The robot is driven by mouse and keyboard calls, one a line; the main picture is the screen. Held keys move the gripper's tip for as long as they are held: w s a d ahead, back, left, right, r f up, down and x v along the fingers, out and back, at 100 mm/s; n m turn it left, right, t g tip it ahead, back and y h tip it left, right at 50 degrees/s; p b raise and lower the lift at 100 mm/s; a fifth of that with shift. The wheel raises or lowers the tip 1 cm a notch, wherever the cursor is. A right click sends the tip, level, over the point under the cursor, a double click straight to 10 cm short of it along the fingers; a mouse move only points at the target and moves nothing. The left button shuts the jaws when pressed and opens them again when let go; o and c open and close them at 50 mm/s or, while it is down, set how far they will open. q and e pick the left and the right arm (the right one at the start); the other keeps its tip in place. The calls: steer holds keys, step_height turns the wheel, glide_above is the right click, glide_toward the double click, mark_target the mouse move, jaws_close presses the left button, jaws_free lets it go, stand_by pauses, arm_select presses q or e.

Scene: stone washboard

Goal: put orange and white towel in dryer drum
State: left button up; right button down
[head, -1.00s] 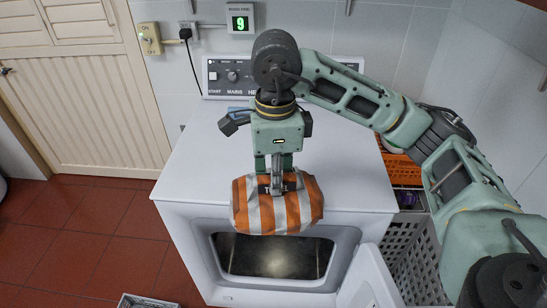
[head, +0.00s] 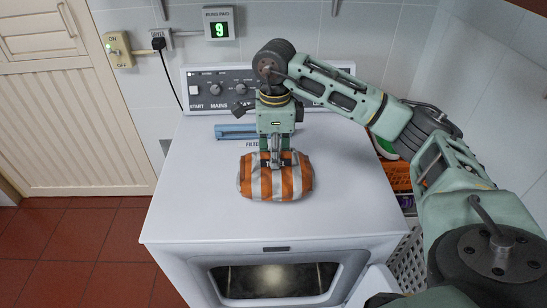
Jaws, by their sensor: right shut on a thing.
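The orange and white striped towel (head: 262,184) is a rounded bundle over the white top of the dryer (head: 190,200). My right gripper (head: 276,160) is shut on the towel's upper side from above. I cannot tell whether the towel touches the dryer top. The dryer drum (head: 275,279) shows through the open front doorway, lit inside, below and in front of the towel. The open dryer door (head: 377,285) is at the lower right, partly hidden by my arm. My left gripper is not in view.
A control panel (head: 205,90) with knobs stands at the dryer's back, with a blue filter part (head: 235,132) in front of it. An orange basket (head: 397,175) and a grey crate (head: 408,250) stand to the right. Red floor (head: 100,240) is clear at left.

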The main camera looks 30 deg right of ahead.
steer(key=w, duration=0.1)
steer(key=w+d+f, duration=0.1)
steer(key=shift+w+d+f+p, duration=0.1)
steer(key=shift+w+f+p, duration=0.1)
steer(key=shift+w+p, duration=0.15)
steer(key=shift+w+d+f, duration=0.2)
steer(key=shift+w+f, duration=0.05)
steer(key=shift+f, duration=0.1)
steer(key=shift+s+f+p, duration=0.1)
steer(key=shift+f+p, duration=0.25)
steer(key=shift+p, duration=0.05)
step_height(320, 180, down, 2)
steer(key=shift+f+p, duration=0.1)
steer(key=shift+p, duration=0.45)
steer(key=shift+f, duration=0.45)
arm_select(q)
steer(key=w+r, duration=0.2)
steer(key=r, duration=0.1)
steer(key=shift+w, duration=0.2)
arm_select(e)
steer(key=shift+f, duration=0.1)
steer(key=c, duration=2)
jaws_free()
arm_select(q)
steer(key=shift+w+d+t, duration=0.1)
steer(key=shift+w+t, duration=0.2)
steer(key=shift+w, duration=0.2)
arm_select(e)
steer(key=o, duration=0.4)
